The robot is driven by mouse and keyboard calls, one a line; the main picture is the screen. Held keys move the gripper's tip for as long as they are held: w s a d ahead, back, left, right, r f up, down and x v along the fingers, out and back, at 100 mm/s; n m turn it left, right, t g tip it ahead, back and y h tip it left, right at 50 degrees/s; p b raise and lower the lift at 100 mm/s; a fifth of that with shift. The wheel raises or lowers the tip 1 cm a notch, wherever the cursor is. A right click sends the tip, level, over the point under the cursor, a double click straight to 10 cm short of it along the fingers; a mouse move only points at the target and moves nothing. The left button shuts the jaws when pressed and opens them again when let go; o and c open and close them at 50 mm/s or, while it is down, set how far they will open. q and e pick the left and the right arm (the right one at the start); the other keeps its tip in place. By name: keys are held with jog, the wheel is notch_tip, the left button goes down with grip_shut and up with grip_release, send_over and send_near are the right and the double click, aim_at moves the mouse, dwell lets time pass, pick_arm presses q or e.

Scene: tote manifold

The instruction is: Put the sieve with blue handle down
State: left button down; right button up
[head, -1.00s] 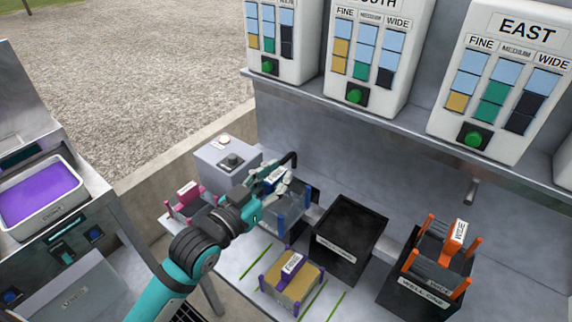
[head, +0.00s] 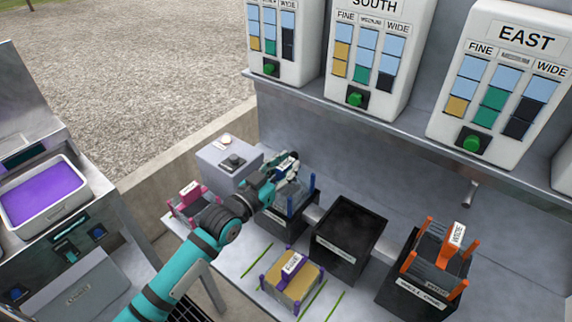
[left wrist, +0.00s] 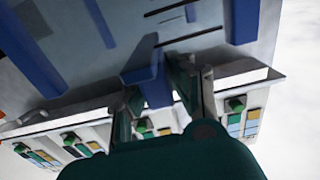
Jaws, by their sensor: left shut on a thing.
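The sieve with blue handle (head: 312,184) has blue corner posts. It is at the mouth of a dark box (head: 293,229), left of an empty black box; I cannot tell whether it rests there. My left gripper (head: 288,168) is above the sieve and partly hides it. In the left wrist view my left gripper (left wrist: 160,92) is shut on the blue handle (left wrist: 148,74), with blue posts and the sieve's grey underside or frame around it. My right gripper is not in view.
The empty black box (head: 348,238) stands right of the sieve. A sieve with orange posts (head: 440,262) sits in a box at the right. A purple-handled sieve (head: 291,277) lies in front, and a pink one (head: 187,200) at left. A grey button box (head: 228,163) stands behind.

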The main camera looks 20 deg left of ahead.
pick_arm(q)
jog(key=c, duration=1.1)
grip_release()
jog(key=shift+f, duration=0.15)
jog(key=shift+c, duration=0.2)
jog(key=shift+r, duration=0.25)
jog(key=b+v, duration=0.2)
jog(key=v, duration=1)
